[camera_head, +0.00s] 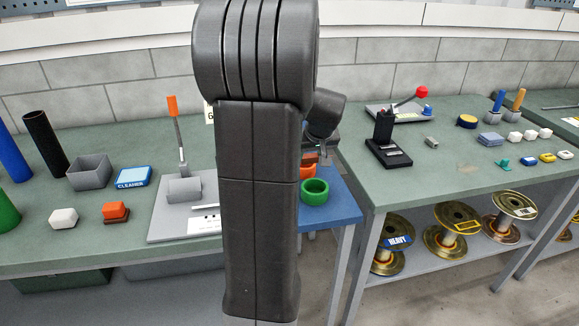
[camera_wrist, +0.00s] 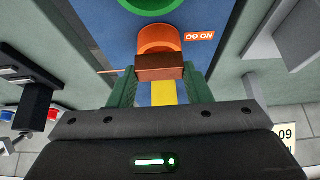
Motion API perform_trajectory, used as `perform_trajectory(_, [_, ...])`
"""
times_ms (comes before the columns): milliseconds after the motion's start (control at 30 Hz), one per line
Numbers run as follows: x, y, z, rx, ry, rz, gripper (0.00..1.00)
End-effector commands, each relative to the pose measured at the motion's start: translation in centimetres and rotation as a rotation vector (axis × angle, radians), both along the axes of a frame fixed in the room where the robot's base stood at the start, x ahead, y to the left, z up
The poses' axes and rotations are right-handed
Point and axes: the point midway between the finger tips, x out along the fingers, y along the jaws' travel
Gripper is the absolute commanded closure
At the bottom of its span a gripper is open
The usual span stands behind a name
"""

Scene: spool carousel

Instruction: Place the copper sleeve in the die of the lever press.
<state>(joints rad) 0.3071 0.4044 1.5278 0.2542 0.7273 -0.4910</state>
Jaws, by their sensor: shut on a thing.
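My gripper (camera_wrist: 161,84) is shut on a copper-brown piece (camera_wrist: 160,67), apparently the copper sleeve, between its green fingers in the wrist view. Its near side looks block-like; I cannot see any bore. Behind it in that view is a rounded orange thing (camera_wrist: 160,37) over a blue surface. In the head view my arm hides most of the gripper. A lever with an orange grip (camera_head: 173,106) stands on a grey plate (camera_head: 157,233) at left; another lever, with a red knob (camera_head: 421,92), is at right. I cannot tell which is the lever press, and no die is clear.
A green ring (camera_head: 314,190) lies on the low blue table (camera_head: 340,212) between two green-topped benches. The left bench holds a grey bin (camera_head: 90,172) and a blue cleaner box (camera_head: 134,177). A black stand (camera_head: 386,140) is on the right bench, with spools (camera_head: 451,229) below.

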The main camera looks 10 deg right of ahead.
Motion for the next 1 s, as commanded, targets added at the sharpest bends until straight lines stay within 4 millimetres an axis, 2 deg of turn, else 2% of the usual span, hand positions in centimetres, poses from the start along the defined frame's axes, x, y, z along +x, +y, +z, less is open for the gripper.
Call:
perform_trajectory(33, [-0.1, 0.0, -1.2, 0.003, 0.005, -0.002, 0.81])
perform_trajectory(133, [-0.1, 0.0, -2.9, 0.003, 0.005, -0.001, 0.81])
perform_trajectory(367, [0.0, 0.0, -4.8, 0.002, 0.002, 0.000, 0.81])
perform_trajectory(567, [0.0, 0.0, -7.5, 0.003, 0.003, -0.001, 0.81])
perform_trajectory(967, [0.0, 0.0, -8.2, 0.001, 0.000, -0.001, 0.81])
perform_trajectory(1000, [0.0, 0.0, -8.0, 0.001, 0.000, 0.000, 0.48])
